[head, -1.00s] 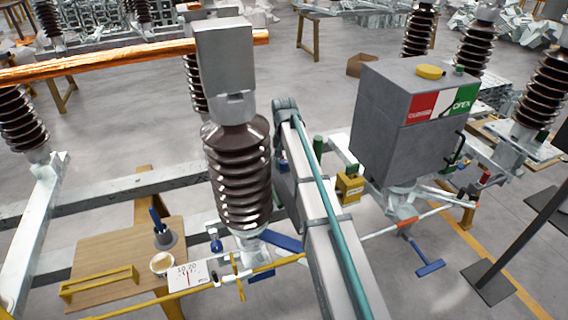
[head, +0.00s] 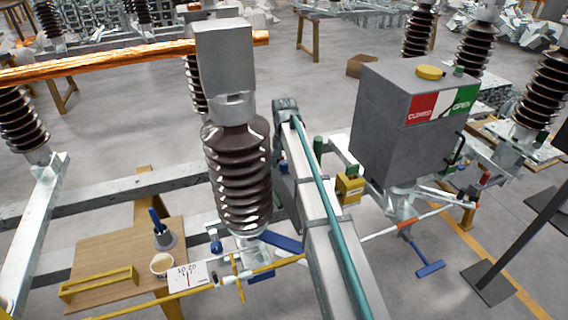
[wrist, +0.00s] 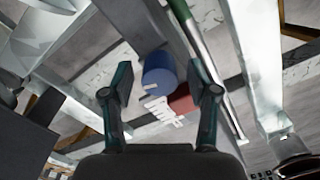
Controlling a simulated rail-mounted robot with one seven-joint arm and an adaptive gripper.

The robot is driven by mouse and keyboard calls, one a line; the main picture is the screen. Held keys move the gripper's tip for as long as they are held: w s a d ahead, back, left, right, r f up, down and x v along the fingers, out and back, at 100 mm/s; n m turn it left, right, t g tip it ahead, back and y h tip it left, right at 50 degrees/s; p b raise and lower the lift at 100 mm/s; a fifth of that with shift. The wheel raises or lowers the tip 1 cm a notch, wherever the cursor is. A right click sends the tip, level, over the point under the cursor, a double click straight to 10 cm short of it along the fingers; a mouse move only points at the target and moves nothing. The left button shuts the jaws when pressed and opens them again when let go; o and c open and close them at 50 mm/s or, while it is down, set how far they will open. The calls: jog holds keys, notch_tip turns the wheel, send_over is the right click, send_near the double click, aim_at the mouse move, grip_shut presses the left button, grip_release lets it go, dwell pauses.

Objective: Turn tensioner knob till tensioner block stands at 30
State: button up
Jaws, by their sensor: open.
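In the wrist view a blue round knob (wrist: 158,72) appears between and beyond my open fingertips. It seems to be the tensioner knob. My gripper (wrist: 159,78) is open, one finger to each side of the knob; contact is not visible. A red block (wrist: 182,103) sits just below and right of the knob, perhaps the tensioner block. A white toothed piece (wrist: 163,111) beside it may be its scale; no number can be read. In the head view my gripper is hidden behind my arm and the brown insulator.
A brown ribbed insulator (head: 238,175) stands left of my arm. A grey cabinet (head: 400,125) stands to the right. A green-and-white bar (wrist: 196,40) runs near my right finger.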

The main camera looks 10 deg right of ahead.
aim_at(284, 162)
jog(key=shift+r, duration=0.1)
notch_tip(284, 162, up, 12)
dwell(0.5)
jog(key=shift+c, duration=0.2)
